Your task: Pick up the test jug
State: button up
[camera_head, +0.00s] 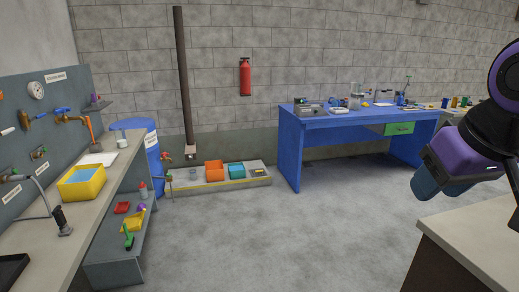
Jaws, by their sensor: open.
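I cannot single out the test jug for sure. A small clear vessel (121,141) stands near the far end of the left workbench, close to the blue barrel. A clear, jug-like container (355,102) stands on the blue desk (291,150) at the back, among other small items. Both are too small to identify. Purple and dark blue links of my arm show at the right edge, far from both vessels.
The left workbench (35,222) holds a yellow bin (92,186), under a panel with taps and a gauge. A blue barrel (143,166) and a low platform with an orange bin (214,173) stand behind. A counter (480,250) fills the lower right. The middle floor is clear.

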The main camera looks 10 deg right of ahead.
aim_at(336, 102)
jog(key=i, duration=0.6)
jog(key=i+l+u, duration=0.15)
jog(key=i, duration=1)
jog(key=i+z, duration=0.1)
jog(key=i, duration=0.5)
jog(key=i+j+z, duration=0.1)
jog(key=i, duration=0.5)
jog(key=i+j+z, duration=0.15)
jog(key=i, duration=0.45)
jog(key=i+l+z, duration=0.25)
jog(key=i+z, duration=0.15)
jog(key=i+l+z, duration=0.1)
jog(key=i+z, duration=0.75)
jog(key=i+j+z, duration=0.3)
jog(key=i+z, duration=0.15)
jog(key=i+j+z, duration=0.1)
jog(key=i+z, duration=0.3)
jog(key=i, duration=1.15)
jog(key=i+u, duration=0.35)
jog(key=i+l+u, duration=0.1)
jog(key=i+u, duration=0.15)
jog(key=u, duration=0.15)
jog(key=i+u, duration=0.2)
jog(key=u, duration=0.25)
jog(key=i+u, duration=0.2)
jog(key=u, duration=0.3)
jog(key=i+l+u, duration=0.1)
jog(key=u, duration=0.35)
jog(key=i, duration=0.1)
